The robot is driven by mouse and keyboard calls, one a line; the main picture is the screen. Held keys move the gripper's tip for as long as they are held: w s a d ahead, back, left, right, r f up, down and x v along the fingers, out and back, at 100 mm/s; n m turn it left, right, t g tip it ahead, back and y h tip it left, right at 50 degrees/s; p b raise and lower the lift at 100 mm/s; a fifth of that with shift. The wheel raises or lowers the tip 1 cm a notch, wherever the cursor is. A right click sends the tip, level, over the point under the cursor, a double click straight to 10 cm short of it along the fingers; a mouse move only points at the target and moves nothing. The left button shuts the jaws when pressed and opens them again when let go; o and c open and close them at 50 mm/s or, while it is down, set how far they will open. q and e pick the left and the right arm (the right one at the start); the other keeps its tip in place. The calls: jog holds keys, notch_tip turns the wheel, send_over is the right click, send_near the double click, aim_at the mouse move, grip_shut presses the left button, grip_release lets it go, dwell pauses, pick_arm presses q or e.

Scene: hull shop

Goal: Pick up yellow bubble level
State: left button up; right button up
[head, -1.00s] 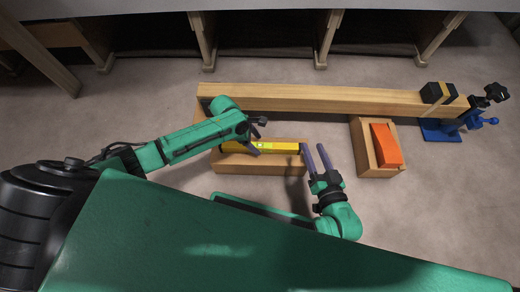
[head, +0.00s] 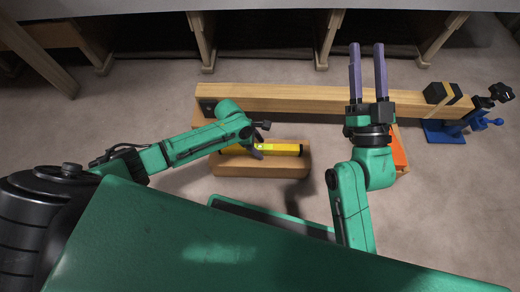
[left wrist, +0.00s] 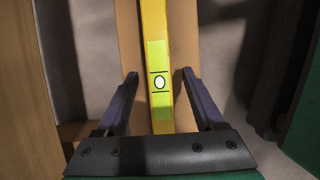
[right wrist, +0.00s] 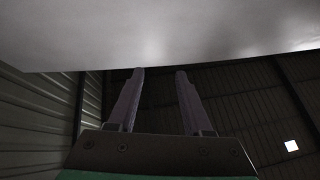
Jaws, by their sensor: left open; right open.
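The yellow bubble level (head: 285,150) lies along the top of a wooden block (head: 262,168) on the floor. In the left wrist view the level (left wrist: 158,60) runs upright through the middle, with its vial between my fingers. My left gripper (head: 257,150) is open at the level's left part, one finger on each side, with gaps visible between fingers and level. The left gripper's fingers (left wrist: 160,85) hide little of it. My right gripper (head: 367,52) is open and empty, raised with its fingers pointing toward the back. In its wrist view the right gripper (right wrist: 160,75) has nothing between its fingers.
A long wooden beam (head: 290,98) lies behind the level. A blue clamp (head: 445,130) stands at the beam's right end. An orange object (head: 399,152) is partly hidden behind my right arm. Grey floor (head: 440,210) is clear at the right front.

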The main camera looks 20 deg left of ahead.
pick_arm(q)
jog(key=shift+d+f, duration=0.15)
jog(key=shift+f, duration=0.2)
grip_shut()
pick_arm(e)
jog(key=shift+n+t+y, duration=0.3)
jog(key=shift+t+y, duration=0.3)
jog(key=shift+t, duration=0.2)
jog(key=r, duration=0.4)
jog(key=s+d+r, duration=0.1)
jog(key=shift+r, duration=0.4)
pick_arm(q)
jog(key=shift+r, duration=0.1)
pick_arm(e)
jog(key=shift+a, duration=0.1)
